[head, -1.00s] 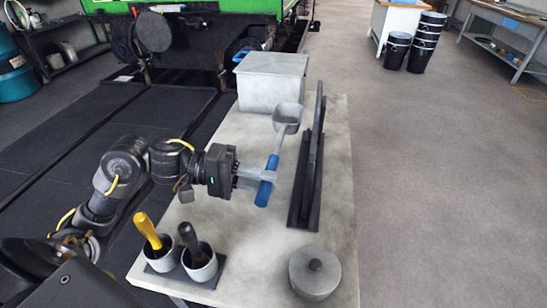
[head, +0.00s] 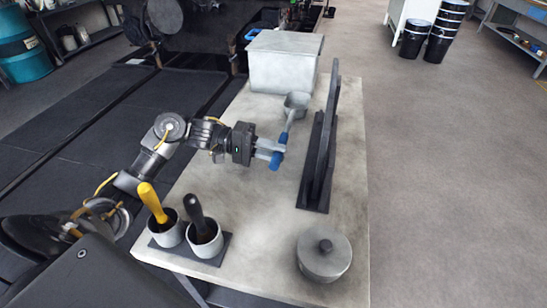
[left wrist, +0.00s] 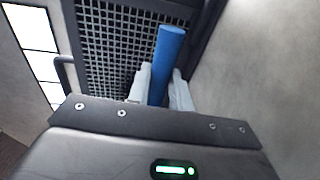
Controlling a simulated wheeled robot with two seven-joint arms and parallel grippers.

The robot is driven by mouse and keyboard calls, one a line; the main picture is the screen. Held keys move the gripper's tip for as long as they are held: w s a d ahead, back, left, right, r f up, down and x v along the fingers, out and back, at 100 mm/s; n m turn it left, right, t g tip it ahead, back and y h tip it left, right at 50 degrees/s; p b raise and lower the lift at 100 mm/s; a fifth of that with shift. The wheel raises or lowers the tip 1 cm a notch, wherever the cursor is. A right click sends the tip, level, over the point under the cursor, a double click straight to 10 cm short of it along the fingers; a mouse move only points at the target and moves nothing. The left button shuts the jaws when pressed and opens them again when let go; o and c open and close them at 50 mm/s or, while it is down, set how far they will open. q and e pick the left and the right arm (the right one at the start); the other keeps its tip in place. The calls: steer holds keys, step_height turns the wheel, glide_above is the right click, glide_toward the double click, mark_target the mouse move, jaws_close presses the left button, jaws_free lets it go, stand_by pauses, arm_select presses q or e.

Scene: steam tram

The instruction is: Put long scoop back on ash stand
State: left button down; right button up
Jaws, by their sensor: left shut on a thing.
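The long scoop has a grey bowl (head: 297,101) and a blue handle (head: 276,161). My left gripper (head: 272,149) is shut on the handle and holds the scoop left of the dark ash stand, with the bowl pointing to the far side. The ash stand (head: 320,155) is a narrow upright panel on a long base, seen nearly edge-on. I see a gap between gripper and stand; the bowl's height is unclear. In the left wrist view the blue handle (left wrist: 168,62) sits between both pale fingers, before a dark mesh panel (left wrist: 120,45). My right gripper is out of view.
The pale table (head: 240,215) carries a grey box (head: 285,65) at the far end and a round lidded pot (head: 324,254) at the near right. Two cups with a yellow-handled (head: 152,203) and a black-handled tool (head: 197,212) stand near left.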

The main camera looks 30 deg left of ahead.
arm_select(q)
steer(key=shift+f, duration=0.9)
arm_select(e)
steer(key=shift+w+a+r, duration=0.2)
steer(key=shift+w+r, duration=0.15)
arm_select(q)
steer(key=c, duration=1.7)
jaws_free()
steer(key=shift+f, duration=0.15)
steer(key=o, duration=0.4)
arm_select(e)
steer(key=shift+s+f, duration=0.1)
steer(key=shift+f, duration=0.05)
arm_select(q)
steer(key=shift+o, duration=0.2)
steer(key=v, duration=1.1)
steer(key=shift+s+a+b, duration=0.1)
steer(key=shift+a+b, duration=0.1)
steer(key=shift+b, duration=0.1)
steer(key=shift+s+a+r, duration=0.15)
steer(key=shift+a+r, duration=0.05)
steer(key=shift+a, duration=0.1)
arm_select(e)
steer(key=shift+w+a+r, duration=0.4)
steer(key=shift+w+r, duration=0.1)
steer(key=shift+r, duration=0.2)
